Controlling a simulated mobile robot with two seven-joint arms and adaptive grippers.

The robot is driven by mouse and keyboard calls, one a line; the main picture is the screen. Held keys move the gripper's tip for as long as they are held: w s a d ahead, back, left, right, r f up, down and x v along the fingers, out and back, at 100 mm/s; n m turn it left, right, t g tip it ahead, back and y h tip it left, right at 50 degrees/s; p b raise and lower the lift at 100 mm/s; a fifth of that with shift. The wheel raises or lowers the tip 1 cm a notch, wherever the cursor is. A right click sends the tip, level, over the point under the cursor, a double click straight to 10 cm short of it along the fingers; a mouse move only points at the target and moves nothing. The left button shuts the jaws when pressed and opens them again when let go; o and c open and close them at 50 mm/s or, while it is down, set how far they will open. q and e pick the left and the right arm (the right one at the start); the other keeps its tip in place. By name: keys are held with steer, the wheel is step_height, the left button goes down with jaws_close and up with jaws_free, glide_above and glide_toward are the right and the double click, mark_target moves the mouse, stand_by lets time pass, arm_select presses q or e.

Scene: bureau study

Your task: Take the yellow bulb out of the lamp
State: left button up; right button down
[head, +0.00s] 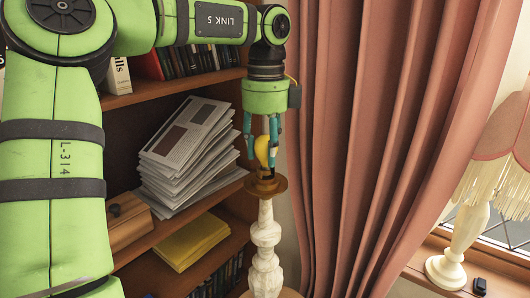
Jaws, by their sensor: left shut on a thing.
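The yellow bulb (262,151) stands at the top of the lamp (266,240), which has a cream, knobbly column and a brown round top plate. My left gripper (262,158) points straight down over the lamp's top, with its teal fingers shut on the bulb from both sides. The bulb's lower end is close to the brown plate; I cannot tell whether it is still seated in the socket. The fingers hide part of the bulb. My right gripper is not in view.
A wooden bookshelf (160,243) with stacked papers (188,150), a yellow pad (192,241) and a wooden box (127,222) stands behind my left arm. A pink curtain (380,140) hangs right of the lamp. Another lamp (462,245) with a fringed shade stands on the windowsill.

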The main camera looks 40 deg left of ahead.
mark_target(266, 136)
arm_select(q)
steer(key=shift+r+p, duration=1.3)
steer(key=shift+r, duration=0.2)
steer(key=shift+r, duration=0.1)
steer(key=shift+r+p, duration=0.95)
steer(key=shift+p, duration=0.05)
steer(key=shift+r, duration=0.7)
